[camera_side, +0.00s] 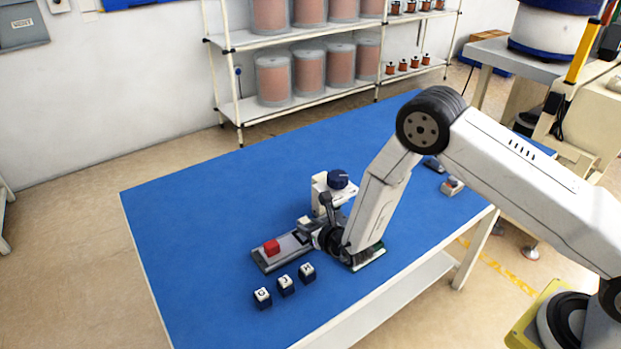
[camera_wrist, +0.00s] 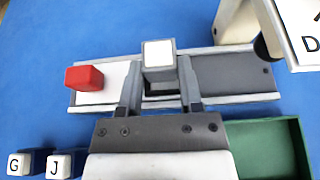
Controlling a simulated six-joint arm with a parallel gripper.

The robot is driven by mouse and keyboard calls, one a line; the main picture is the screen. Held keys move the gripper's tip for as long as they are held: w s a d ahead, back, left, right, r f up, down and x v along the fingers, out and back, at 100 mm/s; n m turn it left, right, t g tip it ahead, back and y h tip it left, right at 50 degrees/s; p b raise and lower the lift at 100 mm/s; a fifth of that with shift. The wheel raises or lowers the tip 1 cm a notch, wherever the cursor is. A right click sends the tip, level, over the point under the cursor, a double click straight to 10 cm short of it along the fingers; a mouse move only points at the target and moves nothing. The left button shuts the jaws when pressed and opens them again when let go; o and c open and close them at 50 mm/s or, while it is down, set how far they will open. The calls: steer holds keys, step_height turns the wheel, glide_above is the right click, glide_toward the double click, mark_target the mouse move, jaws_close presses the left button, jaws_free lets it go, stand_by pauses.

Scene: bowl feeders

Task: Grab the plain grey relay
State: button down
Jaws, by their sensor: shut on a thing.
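The plain grey relay (camera_wrist: 158,58) is a small grey block with a blank white top. In the wrist view it stands between the two fingers of my gripper (camera_wrist: 159,82), which is shut on it, over the middle of a grey track (camera_wrist: 225,80). I cannot tell whether it touches the track. In the side view my gripper (camera_side: 312,229) is low at the track's right part and hides much of that end. A red block (camera_wrist: 84,78) sits on the track's left part, apart from my gripper; it also shows in the side view (camera_side: 271,247).
Three dark blocks with lettered white tops (camera_side: 285,285) stand in front of the track. A green tray (camera_wrist: 262,145) lies beside my gripper. A white unit with a dark blue top (camera_side: 337,180) stands behind. The blue table (camera_side: 210,200) is clear at left.

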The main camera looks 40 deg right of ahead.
steer(key=s+d+r, duration=0.2)
steer(key=s+r, duration=0.9)
steer(key=s, duration=0.3)
steer(key=shift+w+d+r, duration=0.1)
steer(key=shift+d, duration=0.05)
stand_by(0.5)
